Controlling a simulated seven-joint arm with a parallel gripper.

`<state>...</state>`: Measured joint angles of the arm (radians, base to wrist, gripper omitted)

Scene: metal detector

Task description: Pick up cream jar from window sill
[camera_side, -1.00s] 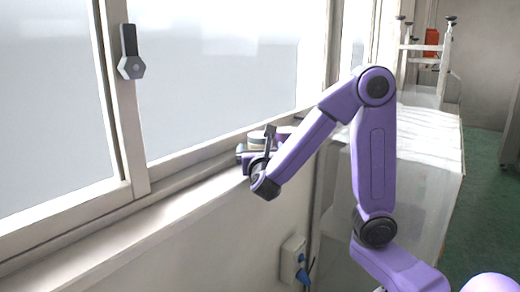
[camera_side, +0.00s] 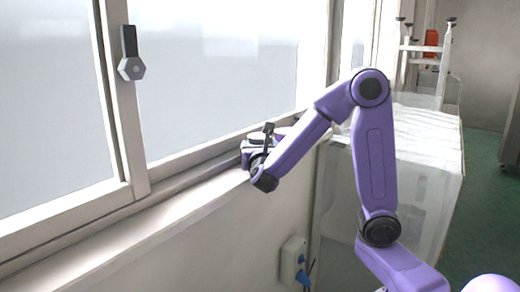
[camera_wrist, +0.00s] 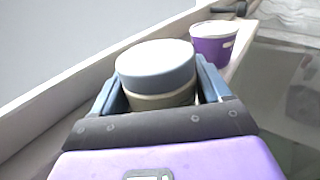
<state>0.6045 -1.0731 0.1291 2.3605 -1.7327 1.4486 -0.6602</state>
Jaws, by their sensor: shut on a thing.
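The cream jar (camera_wrist: 156,70) has a pale top, a blue-grey lid band and a beige body. In the wrist view it stands upright between the two fingers of my gripper (camera_wrist: 160,92), which is shut on it. I cannot tell whether the jar's base touches the sill.
A purple cup (camera_wrist: 212,47) with a white rim stands beyond the jar on the sill. The window frame (camera_side: 115,100) with its latch (camera_side: 131,66) runs along the sill. A wall socket (camera_side: 292,258) is below. The sill to the left is clear.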

